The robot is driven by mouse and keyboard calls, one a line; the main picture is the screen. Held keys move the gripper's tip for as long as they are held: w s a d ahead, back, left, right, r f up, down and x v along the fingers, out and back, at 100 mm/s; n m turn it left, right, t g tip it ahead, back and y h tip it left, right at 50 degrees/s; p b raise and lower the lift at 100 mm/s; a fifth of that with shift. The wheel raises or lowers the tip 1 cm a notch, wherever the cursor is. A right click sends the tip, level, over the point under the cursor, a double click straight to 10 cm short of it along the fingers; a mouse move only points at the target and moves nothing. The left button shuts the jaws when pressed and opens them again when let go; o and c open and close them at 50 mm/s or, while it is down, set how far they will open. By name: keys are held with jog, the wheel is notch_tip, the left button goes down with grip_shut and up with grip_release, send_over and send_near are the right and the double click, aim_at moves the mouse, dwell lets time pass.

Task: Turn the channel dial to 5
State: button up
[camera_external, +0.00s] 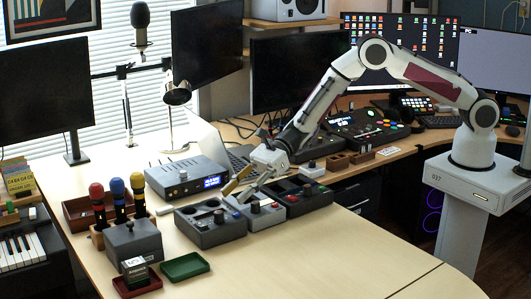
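The left box (208,233) has a black knob (219,216) on top. The middle box (262,219) shows a red part (255,207), partly behind my gripper. The right box (310,205) has a black knob (307,190) and a red part. No dial numbers are readable, and I cannot tell which knob is the channel dial.
A grey unit with a lit blue display (212,182) stands behind the boxes. Microphones with coloured tops (117,190) stand in a holder at the left. A grey box (133,243), a red tray and a green tray (185,266) sit at the front. The desk at front right is clear.

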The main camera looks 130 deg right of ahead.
aim_at(220, 211)
jog(key=shift+f, duration=0.55)
jog(key=shift+w, duration=0.15)
jog(key=shift+x, duration=3.75)
jog(key=shift+f, duration=0.1)
grip_shut()
